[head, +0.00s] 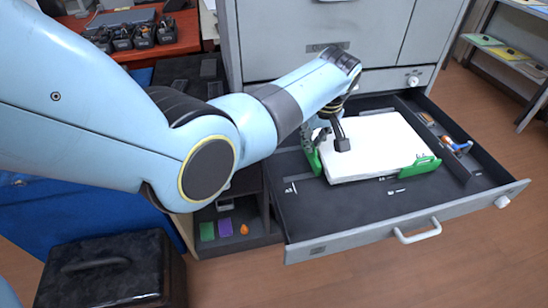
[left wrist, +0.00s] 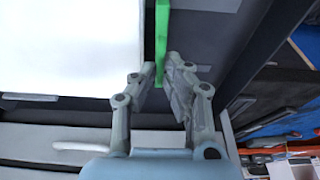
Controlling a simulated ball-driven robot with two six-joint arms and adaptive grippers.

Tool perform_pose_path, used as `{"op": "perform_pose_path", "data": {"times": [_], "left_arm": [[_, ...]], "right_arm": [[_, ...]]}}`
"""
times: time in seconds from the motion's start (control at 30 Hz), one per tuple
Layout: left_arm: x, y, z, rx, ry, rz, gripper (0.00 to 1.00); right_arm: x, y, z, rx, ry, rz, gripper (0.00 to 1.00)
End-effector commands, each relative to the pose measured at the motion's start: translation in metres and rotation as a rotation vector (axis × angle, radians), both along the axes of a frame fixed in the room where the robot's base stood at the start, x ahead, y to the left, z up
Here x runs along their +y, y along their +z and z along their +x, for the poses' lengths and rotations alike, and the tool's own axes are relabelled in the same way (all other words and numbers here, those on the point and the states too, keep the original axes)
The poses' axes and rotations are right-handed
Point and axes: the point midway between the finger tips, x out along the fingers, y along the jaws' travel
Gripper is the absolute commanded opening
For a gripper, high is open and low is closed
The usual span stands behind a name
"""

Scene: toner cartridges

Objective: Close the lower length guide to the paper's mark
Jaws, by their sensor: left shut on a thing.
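An open drawer (head: 345,220) holds a white paper stack (head: 375,145). A green guide (head: 314,162) stands along the stack's left side, partly hidden by my left gripper (head: 328,138). A second green guide (head: 424,165) stands at the stack's front right corner. In the left wrist view, my left gripper (left wrist: 160,72) has its fingers on either side of the green left guide (left wrist: 162,38), shut on it, beside the paper stack (left wrist: 70,45). White marks (head: 291,188) show on the drawer floor. My right gripper is not in view.
The drawer's front wall has a white handle (head: 418,232). A side compartment (head: 440,135) at the drawer's right holds small orange and blue items. A black case (head: 110,275) stands at the lower left. The drawer floor in front of the stack is mostly clear.

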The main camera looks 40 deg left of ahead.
Motion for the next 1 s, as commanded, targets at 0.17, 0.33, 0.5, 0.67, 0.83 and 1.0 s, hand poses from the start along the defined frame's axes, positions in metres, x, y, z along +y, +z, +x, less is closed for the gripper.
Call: {"op": "perform_pose_path", "data": {"times": [0.17, 0.33, 0.5, 0.67, 0.83, 1.0], "left_arm": [[-0.009, -0.004, 0.009, 0.004, 0.000, -0.002, 0.00], [-0.018, -0.004, 0.018, 0.002, -0.001, -0.004, 0.00], [-0.025, -0.004, 0.027, 0.001, -0.001, -0.003, 0.00], [-0.032, -0.004, 0.036, 0.001, -0.001, -0.003, 0.00], [-0.034, -0.001, 0.038, 0.002, 0.000, -0.002, 0.22], [-0.033, 0.000, 0.038, 0.001, 0.000, -0.001, 0.25]], "right_arm": [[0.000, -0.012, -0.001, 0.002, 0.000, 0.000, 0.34], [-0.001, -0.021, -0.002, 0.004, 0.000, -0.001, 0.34], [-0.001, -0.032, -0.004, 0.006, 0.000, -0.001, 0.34], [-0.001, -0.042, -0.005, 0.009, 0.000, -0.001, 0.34], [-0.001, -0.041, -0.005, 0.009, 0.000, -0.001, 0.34], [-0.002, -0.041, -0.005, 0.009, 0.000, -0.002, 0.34]]}}
